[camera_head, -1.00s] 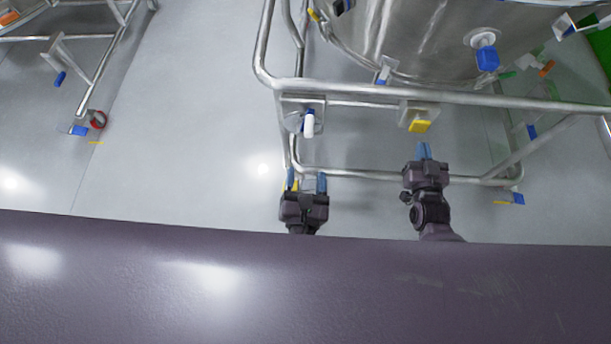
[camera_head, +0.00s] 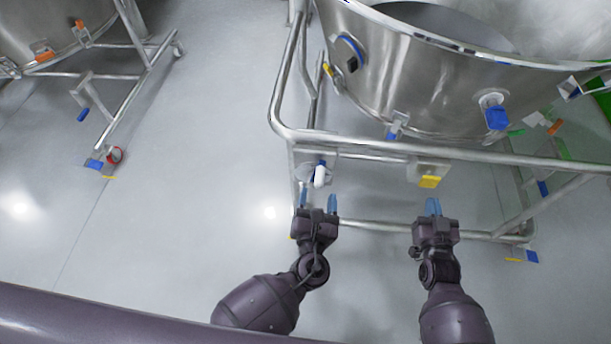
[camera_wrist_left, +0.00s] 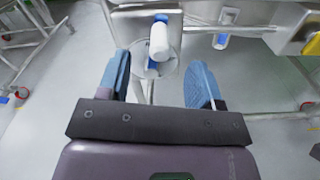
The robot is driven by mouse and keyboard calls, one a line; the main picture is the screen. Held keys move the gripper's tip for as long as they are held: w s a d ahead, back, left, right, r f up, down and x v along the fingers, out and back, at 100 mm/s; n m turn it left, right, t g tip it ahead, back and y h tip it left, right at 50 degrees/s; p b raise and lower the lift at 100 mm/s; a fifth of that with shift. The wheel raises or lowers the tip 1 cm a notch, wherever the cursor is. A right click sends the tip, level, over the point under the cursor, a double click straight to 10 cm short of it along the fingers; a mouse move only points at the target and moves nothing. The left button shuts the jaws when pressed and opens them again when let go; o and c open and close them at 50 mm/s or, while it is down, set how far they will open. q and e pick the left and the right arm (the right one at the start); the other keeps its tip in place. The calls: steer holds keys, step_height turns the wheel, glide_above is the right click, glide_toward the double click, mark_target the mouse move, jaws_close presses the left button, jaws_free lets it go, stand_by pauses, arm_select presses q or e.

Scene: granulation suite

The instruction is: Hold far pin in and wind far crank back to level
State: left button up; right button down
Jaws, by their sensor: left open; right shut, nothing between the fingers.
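A crank with a white handle (camera_head: 320,176) and a round pale disc is on the left of the steel vessel's frame. In the left wrist view the white handle (camera_wrist_left: 160,42) hangs beyond the fingers, with blue at its top. A yellow pin (camera_head: 429,182) sits on a bracket to the right; its yellow end also shows at the right edge of the left wrist view (camera_wrist_left: 312,45). My left gripper (camera_head: 318,200) is open just below the crank, with nothing between its fingers. My right gripper (camera_head: 433,206) is shut and empty, just below the yellow pin and apart from it.
A steel tube frame (camera_head: 380,228) runs around the crank and pin, with a low rail by both grippers. A large steel vessel (camera_head: 430,75) stands above. Another wheeled frame (camera_head: 128,95) stands at the upper left. The floor between is clear.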

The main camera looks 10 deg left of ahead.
mark_target(319, 187)
arm_select(q)
steer(key=shift+w, duration=2.65)
arm_select(e)
steer(key=shift+w, duration=0.1)
steer(key=shift+w, duration=2.4)
arm_select(q)
jaws_close()
